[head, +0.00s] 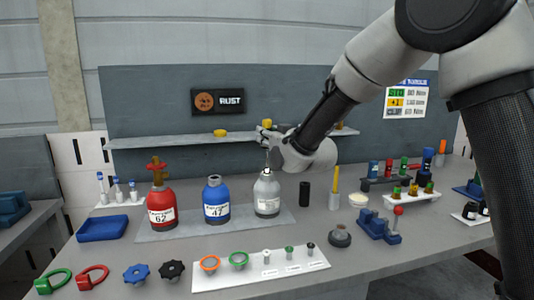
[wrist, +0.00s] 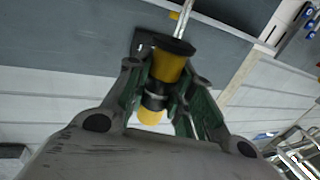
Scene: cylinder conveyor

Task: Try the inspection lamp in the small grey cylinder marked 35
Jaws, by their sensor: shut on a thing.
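The small grey cylinder (head: 267,197) stands upright on a grey mat, right of the blue cylinder (head: 216,199) marked 47 and the red cylinder (head: 161,211) marked 62. The grey one's label is too small to read surely. My gripper (head: 268,138) is above the grey cylinder, shut on the yellow and black inspection lamp. In the wrist view the lamp (wrist: 168,67) sits between the fingers, with a thin pale rod beyond its black collar. In the head view this rod points down at the grey cylinder's neck. I cannot tell whether its tip is inside.
A black cylinder (head: 305,194) and a yellow upright stick (head: 335,184) stand close to the right. A white board (head: 210,284) with rings and small fittings lies in front. A shelf (head: 165,142) runs behind my gripper. A blue tray (head: 102,229) is at left.

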